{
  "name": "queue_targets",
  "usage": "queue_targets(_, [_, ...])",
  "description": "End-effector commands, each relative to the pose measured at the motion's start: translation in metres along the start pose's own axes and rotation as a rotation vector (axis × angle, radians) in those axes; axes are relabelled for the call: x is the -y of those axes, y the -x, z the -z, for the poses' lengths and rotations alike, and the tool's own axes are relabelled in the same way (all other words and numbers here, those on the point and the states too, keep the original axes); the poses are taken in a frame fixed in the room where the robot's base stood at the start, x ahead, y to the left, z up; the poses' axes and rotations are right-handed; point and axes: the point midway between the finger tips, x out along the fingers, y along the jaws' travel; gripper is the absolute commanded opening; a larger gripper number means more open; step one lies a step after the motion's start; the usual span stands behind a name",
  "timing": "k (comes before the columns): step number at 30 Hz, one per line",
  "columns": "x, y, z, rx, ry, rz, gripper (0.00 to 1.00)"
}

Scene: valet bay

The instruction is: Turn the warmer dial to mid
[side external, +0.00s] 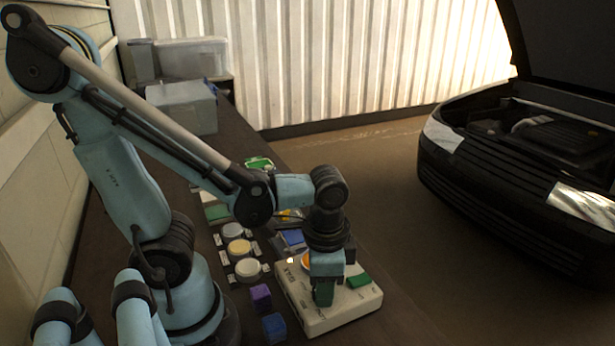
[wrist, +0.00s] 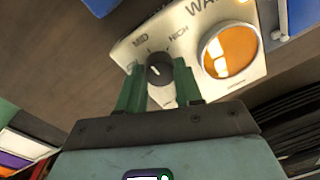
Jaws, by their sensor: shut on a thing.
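The warmer is a pale box (side external: 340,316) on the bench, with a large orange disc that shows in the wrist view (wrist: 230,50). Its dial (wrist: 160,68) is a small dark round knob with a white pointer mark. Printed MID and HIGH labels sit above the dial in the wrist view. My gripper (wrist: 159,80) is shut on the dial, one green finger on each side. The pointer leans toward the upper left in the wrist view, roughly on the MID side; its exact setting is hard to tell. In the side view my gripper (side external: 323,292) points down at the box and hides the dial.
A purple block (side external: 261,298) and a blue block (side external: 274,328) lie left of the warmer. Several round buttons, including a yellow one (side external: 240,247), line the bench behind. Grey bins (side external: 185,107) stand at the far end. A car (side external: 530,150) with its hood up is at right.

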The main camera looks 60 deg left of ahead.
Motion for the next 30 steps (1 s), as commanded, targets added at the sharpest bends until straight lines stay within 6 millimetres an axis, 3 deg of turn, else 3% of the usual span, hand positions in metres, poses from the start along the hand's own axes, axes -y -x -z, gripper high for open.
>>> queue_targets(20, [0.0,0.0003,-0.0002,-0.001,-0.06,0.0,0.05])
queue_targets(21, [0.0,0.0003,-0.0002,-0.002,-0.059,0.0,0.4])
queue_targets(25, [0.0,0.0002,-0.0002,-0.002,-0.059,0.0,0.59])
queue_targets(30, [0.0,0.0001,-0.0002,-0.002,-0.059,0.0,0.6])
